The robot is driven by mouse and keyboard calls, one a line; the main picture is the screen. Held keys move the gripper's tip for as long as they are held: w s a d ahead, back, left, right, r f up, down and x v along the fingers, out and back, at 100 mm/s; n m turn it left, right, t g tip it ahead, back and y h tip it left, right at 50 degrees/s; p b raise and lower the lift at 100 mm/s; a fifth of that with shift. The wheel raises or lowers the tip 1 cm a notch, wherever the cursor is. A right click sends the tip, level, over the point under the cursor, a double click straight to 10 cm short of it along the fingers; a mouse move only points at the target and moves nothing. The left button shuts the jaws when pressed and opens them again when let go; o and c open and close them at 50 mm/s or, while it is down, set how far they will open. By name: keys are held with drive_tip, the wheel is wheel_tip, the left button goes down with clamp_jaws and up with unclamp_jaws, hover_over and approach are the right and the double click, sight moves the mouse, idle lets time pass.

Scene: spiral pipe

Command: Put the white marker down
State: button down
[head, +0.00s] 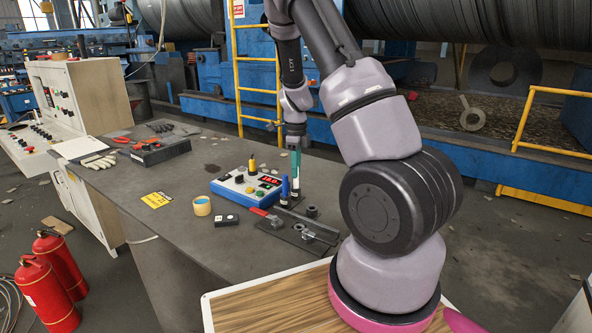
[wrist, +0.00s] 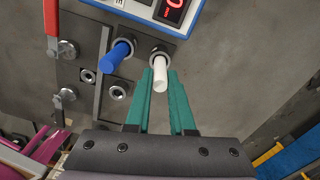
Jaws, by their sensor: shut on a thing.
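The white marker (wrist: 160,72) stands upright, its far end at a round metal-rimmed socket in a dark plate (wrist: 130,75). In the head view the white marker (head: 295,183) shows just below my fingertips. My gripper (head: 295,162), with green fingers, points straight down over the table. In the wrist view my gripper (wrist: 160,84) is shut on the white marker, one finger on each side. A blue marker (wrist: 116,55) stands in the socket to the left, close but apart from my fingers. How deep the white marker sits is hard to tell.
A blue control box (head: 245,186) with a red display sits just left of the markers. A tape roll (head: 202,206) and a yellow card (head: 156,200) lie left on the grey table (head: 180,245).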

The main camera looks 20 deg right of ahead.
drive_tip(key=shift+f, duration=0.2)
drive_tip(key=c, duration=0.8)
unclamp_jaws()
drive_tip(key=shift+o, duration=0.2)
wheel_tip(320, 180, up, 12)
drive_tip(key=s+a+r+n+t+y, duration=0.1)
drive_tip(key=s+a+r+n+t, duration=0.15)
drive_tip(key=s+r+n, duration=0.35)
drive_tip(key=s+a+r+n+t+y, duration=0.1)
drive_tip(key=s+a+r+n+y, duration=0.25)
drive_tip(key=r, duration=0.55)
drive_tip(key=s+a+r+n+t+h, duration=0.1)
drive_tip(key=s+r+n+t, duration=0.1)
drive_tip(key=s+n, duration=0.4)
drive_tip(key=s+a+r+n+t+h, duration=0.1)
drive_tip(key=s+r+n, duration=0.3)
drive_tip(key=s, duration=0.6)
drive_tip(key=shift+a+n+t, duration=0.35)
drive_tip(key=shift+a+n, duration=0.15)
drive_tip(key=shift+n, duration=0.85)
